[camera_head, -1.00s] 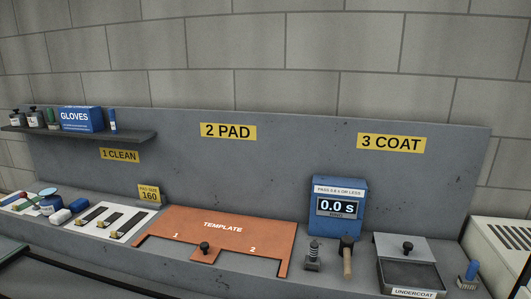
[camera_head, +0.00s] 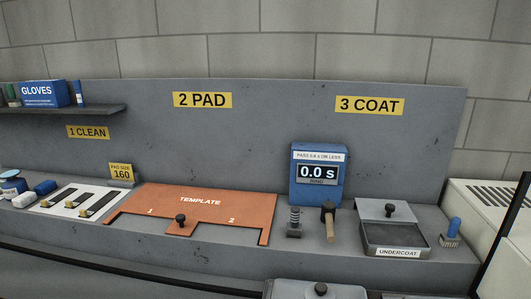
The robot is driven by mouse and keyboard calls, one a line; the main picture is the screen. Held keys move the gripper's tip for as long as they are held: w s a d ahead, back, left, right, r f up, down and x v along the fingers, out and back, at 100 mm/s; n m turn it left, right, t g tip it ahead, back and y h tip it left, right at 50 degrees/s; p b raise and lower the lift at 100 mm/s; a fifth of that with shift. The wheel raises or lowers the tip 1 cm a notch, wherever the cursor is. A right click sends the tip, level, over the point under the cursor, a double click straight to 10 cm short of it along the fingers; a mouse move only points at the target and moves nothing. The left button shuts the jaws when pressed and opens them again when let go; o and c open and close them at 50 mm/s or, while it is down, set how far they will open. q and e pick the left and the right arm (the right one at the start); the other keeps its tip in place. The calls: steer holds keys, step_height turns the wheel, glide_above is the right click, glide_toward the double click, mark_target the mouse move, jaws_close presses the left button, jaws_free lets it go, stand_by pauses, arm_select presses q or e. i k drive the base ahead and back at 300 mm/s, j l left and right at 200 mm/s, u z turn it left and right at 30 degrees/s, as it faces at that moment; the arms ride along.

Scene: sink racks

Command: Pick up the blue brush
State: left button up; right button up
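A small brush with a blue handle (camera_head: 453,229) stands upright, bristles down, at the right end of the grey bench. It is just right of the undercoat tray (camera_head: 398,252). Nothing touches its handle. Neither of my grippers shows in the head view.
An orange template (camera_head: 200,202) lies further left. A pale box (camera_head: 487,220) stands right of the brush. A dark bar (camera_head: 503,235) rises at the right edge.

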mark_target(450, 239)
steer(key=z, duration=1.4)
